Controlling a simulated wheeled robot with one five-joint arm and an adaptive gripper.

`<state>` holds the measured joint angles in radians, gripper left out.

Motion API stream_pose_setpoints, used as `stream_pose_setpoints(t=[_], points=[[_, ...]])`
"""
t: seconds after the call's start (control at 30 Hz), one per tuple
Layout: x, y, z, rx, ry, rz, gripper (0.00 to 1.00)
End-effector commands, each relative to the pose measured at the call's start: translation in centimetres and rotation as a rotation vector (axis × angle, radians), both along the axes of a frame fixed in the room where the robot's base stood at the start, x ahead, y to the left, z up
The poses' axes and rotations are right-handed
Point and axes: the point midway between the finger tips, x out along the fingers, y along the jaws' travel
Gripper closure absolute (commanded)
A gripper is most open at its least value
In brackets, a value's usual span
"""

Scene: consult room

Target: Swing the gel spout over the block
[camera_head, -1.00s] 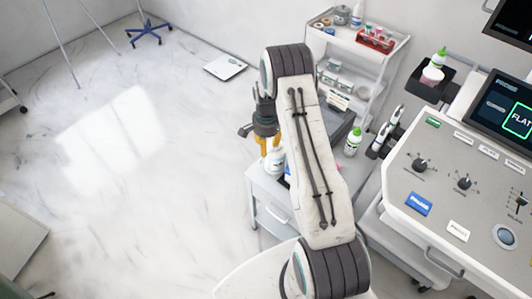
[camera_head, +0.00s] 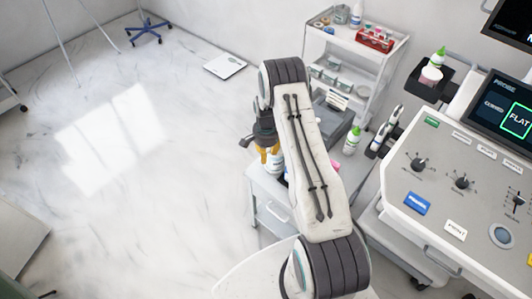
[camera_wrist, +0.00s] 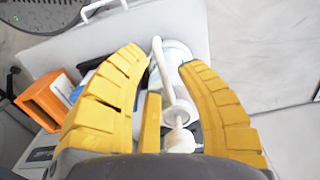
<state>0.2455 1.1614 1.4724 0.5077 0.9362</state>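The gel bottle (camera_wrist: 173,52) is white, with a white pump head (camera_wrist: 178,112) and a long thin spout (camera_wrist: 158,62) pointing toward the top of the wrist view. It stands on a white cabinet top. My gripper (camera_wrist: 163,64) is open, with its yellow fingers on either side of the pump head and spout; contact cannot be told. In the head view my gripper (camera_head: 267,154) is over the cabinet, and the bottle (camera_head: 276,163) is partly hidden by it. I cannot identify the block for sure; an orange box-shaped thing (camera_wrist: 42,99) lies left of the bottle.
The white cabinet (camera_head: 272,209) has a drawer in front. A green-capped bottle (camera_head: 352,141) stands to the right, near the console (camera_head: 459,195). A shelf cart (camera_head: 380,58) stands behind. The floor to the left is largely clear.

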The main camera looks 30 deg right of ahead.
Motion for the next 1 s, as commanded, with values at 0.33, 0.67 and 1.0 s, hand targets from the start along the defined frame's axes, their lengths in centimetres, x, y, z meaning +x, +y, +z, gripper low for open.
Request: stream_pose_setpoints(t=[0.33, 0.67, 1.0], points=[[0.00, 0.00, 0.03, 0.000, 0.000, 0.000, 0.99], [-0.03, 0.00, -0.01, 0.000, 0.001, 0.000, 1.00], [-0.03, 0.00, -0.01, 0.000, 0.001, 0.000, 0.77]])
